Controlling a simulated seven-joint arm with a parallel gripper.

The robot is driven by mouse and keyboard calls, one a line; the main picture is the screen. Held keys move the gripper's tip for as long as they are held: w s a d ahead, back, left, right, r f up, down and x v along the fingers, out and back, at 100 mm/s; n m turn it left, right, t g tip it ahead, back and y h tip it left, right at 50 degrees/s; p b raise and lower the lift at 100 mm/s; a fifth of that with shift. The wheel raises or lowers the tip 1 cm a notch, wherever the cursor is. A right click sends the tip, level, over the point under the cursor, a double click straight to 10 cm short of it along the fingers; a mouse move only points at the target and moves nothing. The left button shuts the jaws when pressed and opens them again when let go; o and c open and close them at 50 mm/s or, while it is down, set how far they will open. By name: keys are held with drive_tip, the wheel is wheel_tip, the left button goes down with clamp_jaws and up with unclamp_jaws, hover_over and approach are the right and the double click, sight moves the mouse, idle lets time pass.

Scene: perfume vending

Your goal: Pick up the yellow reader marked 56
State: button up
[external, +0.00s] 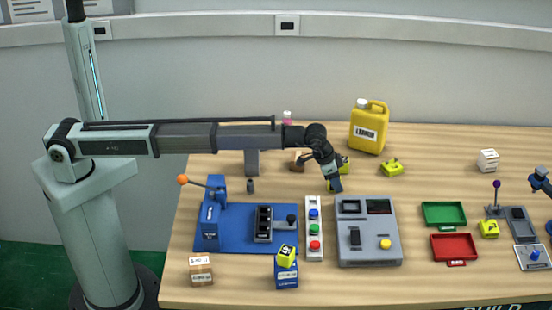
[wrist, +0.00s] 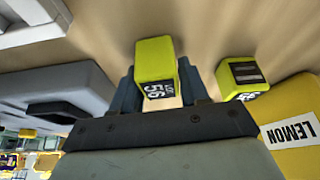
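The yellow reader marked 56 (wrist: 155,62) is in the middle of the wrist view, with its black-and-white 56 label toward the camera. My gripper (wrist: 158,85) has its dark fingers close along both sides of this reader and looks shut on it. In the external view my gripper (external: 334,184) points down behind the grey console, with yellow showing beside and behind it; the arm hides much of that spot. A second yellow reader (wrist: 242,76), its number hard to read, stands right of the fingers.
The yellow jug labelled LEMON (wrist: 297,120) is at the right of the wrist view and at the table's back in the external view (external: 368,132). The grey console (external: 368,245) is in front of my gripper. A strip of coloured buttons (external: 314,243) stands left of it.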

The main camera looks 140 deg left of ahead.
drive_tip(key=c, duration=0.6)
drive_tip(key=shift+r, duration=0.1)
